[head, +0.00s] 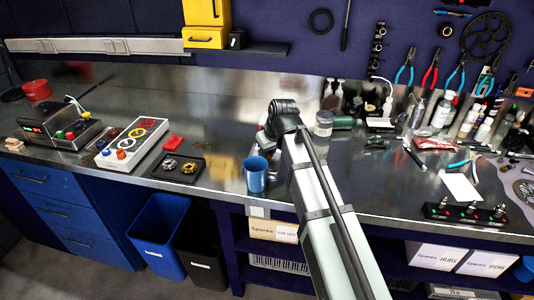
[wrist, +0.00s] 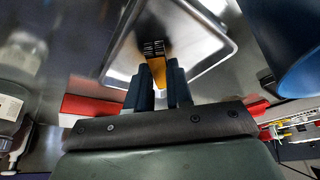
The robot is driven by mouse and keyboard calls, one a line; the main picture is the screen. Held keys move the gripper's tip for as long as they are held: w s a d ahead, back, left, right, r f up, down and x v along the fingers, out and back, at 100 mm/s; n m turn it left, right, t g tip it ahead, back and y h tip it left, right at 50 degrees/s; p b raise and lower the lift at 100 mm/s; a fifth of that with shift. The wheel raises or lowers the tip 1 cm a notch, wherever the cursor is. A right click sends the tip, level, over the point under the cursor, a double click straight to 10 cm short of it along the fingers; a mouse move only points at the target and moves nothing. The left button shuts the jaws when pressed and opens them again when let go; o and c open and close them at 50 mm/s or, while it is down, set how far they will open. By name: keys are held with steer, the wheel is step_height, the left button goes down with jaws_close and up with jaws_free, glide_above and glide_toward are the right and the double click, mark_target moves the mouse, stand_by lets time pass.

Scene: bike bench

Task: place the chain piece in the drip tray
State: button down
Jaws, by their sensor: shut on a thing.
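In the wrist view, my gripper (wrist: 156,82) is shut on a narrow piece with a yellow-orange body and dark, ridged links at its far end, which looks like the chain piece (wrist: 154,48). A shallow metal tray with a raised pale rim (wrist: 222,32), which looks like the drip tray, lies beyond the fingertips. The dark end of the piece overlaps the tray in the picture; I cannot tell whether they touch. In the head view my arm hides the fingers, the piece and the tray.
A blue cup (head: 256,175) stands near the bench's front edge, left of my arm; the wrist view shows a large blue round thing (wrist: 290,45) close on the right. A black tray with toothed rings (head: 178,168) lies farther left. Bottles (head: 442,112) and tools crowd the right.

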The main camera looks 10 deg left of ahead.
steer(key=shift+f, duration=0.35)
steer(key=c, duration=1)
jaws_free()
steer(key=shift+r, duration=0.1)
steer(key=v, duration=1.2)
steer(key=shift+a, duration=0.1)
